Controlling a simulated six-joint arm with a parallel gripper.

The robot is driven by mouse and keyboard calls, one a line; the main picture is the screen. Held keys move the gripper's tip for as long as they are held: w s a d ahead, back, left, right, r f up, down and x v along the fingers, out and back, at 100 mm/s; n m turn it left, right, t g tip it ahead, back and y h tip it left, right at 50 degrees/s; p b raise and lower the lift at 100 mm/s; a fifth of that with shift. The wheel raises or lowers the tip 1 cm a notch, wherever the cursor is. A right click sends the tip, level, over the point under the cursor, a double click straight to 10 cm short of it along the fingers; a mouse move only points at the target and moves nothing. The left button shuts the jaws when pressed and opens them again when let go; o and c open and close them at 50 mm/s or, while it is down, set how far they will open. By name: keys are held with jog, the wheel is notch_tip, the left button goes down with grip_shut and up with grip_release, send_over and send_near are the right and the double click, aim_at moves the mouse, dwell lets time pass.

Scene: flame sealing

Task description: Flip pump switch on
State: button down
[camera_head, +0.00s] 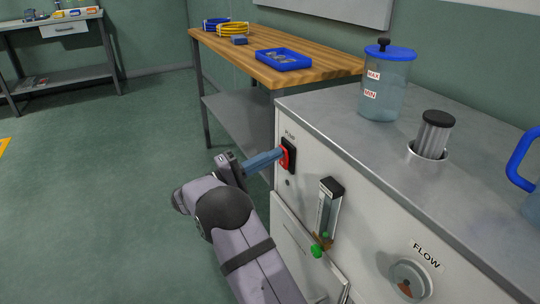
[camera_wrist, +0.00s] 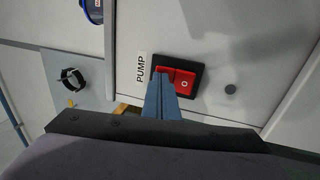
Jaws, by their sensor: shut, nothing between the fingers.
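The pump switch is a red rocker in a black frame on the white cabinet front, at the upper left corner of that front in the head view (camera_head: 289,156). In the wrist view the red rocker (camera_wrist: 184,80) shows a white "O" on its right half, and a "PUMP" label (camera_wrist: 141,68) is beside it. My gripper (camera_head: 279,153) is shut and empty, its blue fingers pointing at the switch. In the wrist view the fingertips (camera_wrist: 163,83) overlap the rocker's left half and hide part of it. I cannot tell whether they touch it.
A flow meter (camera_head: 328,208) with a green knob (camera_head: 316,251) and a FLOW dial (camera_head: 408,279) are on the same front. A blue-lidded jar (camera_head: 385,85) stands on the cabinet top. A wooden bench (camera_head: 330,66) with a blue tray (camera_head: 284,60) stands behind.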

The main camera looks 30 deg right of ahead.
jog(key=shift+d, duration=0.1)
jog(key=r+p+v, duration=0.1)
jog(key=r+v, duration=0.1)
jog(key=v, duration=1.1)
jog(key=shift+a+r, duration=0.45)
jog(key=shift+a, duration=0.2)
